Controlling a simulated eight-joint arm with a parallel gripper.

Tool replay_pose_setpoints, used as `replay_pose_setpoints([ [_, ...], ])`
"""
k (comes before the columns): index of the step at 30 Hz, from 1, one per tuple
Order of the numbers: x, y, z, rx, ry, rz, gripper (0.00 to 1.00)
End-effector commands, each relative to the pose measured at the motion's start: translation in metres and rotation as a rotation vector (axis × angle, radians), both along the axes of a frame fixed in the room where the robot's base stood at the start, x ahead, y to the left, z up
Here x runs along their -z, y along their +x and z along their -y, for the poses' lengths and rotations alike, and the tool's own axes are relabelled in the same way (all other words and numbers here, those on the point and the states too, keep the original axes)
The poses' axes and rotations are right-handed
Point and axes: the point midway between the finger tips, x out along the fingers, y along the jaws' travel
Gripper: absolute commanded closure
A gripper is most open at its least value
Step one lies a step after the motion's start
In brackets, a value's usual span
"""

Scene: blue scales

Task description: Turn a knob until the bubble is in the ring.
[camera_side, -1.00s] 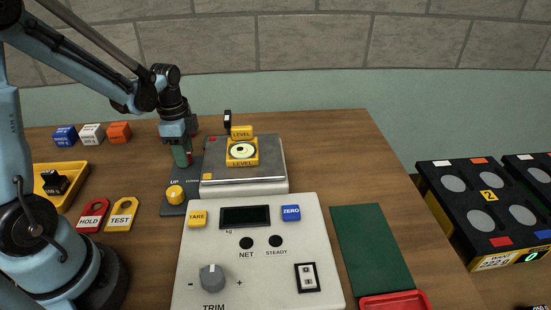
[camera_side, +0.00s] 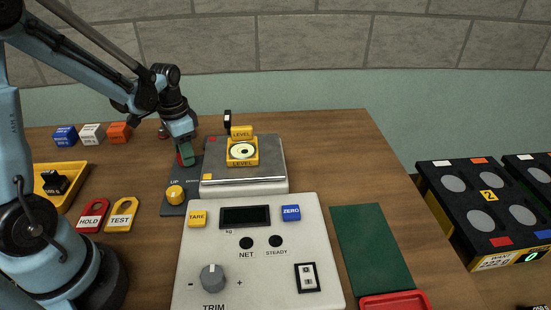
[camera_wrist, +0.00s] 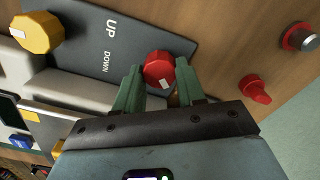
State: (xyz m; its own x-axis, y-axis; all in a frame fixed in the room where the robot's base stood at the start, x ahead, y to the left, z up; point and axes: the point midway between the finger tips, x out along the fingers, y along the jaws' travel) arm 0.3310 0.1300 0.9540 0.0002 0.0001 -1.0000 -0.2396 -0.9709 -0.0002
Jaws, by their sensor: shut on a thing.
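My gripper (camera_side: 185,156) is shut on a red knob (camera_wrist: 159,69). In the wrist view the green fingers (camera_wrist: 160,82) sit on either side of this knob, which has a white mark on its side. The knob stands at the end of a dark plate (camera_side: 172,210) printed UP and DOWN. A yellow knob (camera_side: 175,195) is at the plate's other end and also shows in the wrist view (camera_wrist: 37,33). The yellow level (camera_side: 235,161) sits on the metal scale pan (camera_side: 268,172). Its round vial is pale with a dark ring; the bubble's exact place is too small to tell.
The scale's console (camera_side: 255,265) with a grey trim knob (camera_side: 212,278) is in front. Coloured blocks (camera_side: 92,134), a yellow tray (camera_side: 75,178) and HOLD and TEST tags (camera_side: 122,213) lie left. A green mat (camera_side: 370,245) is right. Red parts (camera_wrist: 255,89) lie beside the plate.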

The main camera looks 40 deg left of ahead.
Motion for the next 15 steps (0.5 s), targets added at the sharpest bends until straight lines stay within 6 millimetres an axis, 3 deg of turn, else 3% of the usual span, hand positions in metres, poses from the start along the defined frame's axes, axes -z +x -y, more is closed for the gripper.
replay_pose_setpoints([
  [15,-0.0005,0.0000,-0.0005,-0.230,-0.001,-0.001,0.91],
])
